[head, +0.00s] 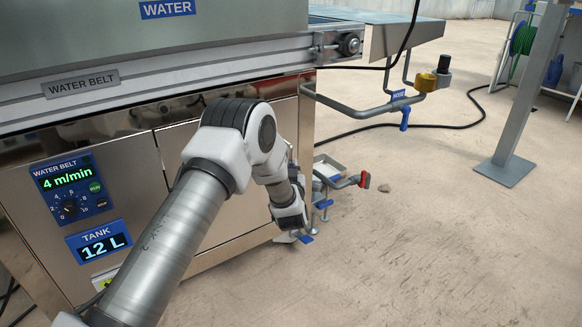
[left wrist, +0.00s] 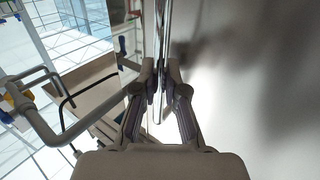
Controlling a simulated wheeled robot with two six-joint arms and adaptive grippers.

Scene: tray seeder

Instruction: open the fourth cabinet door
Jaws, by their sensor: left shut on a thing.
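The metal cabinet door (head: 240,217) is the panel right of a vertical seam under the water belt, partly hidden by my left arm. It looks closed against the cabinet. My left gripper (head: 290,218) is low at the cabinet's right end, its fingertips hard to make out there. In the left wrist view my left gripper (left wrist: 161,82) is shut on a thin upright metal bar, the door handle (left wrist: 158,112), which runs up between the fingers. A smooth grey panel (left wrist: 245,75) fills the right of that view. My right gripper is not in view.
A bent grey pipe (head: 345,108) with a blue valve sticks out from the cabinet's right end. A lower pipe with a red cap (head: 365,180) is near the floor. A post (head: 530,90) stands at right. The floor between is largely clear, with a black hose.

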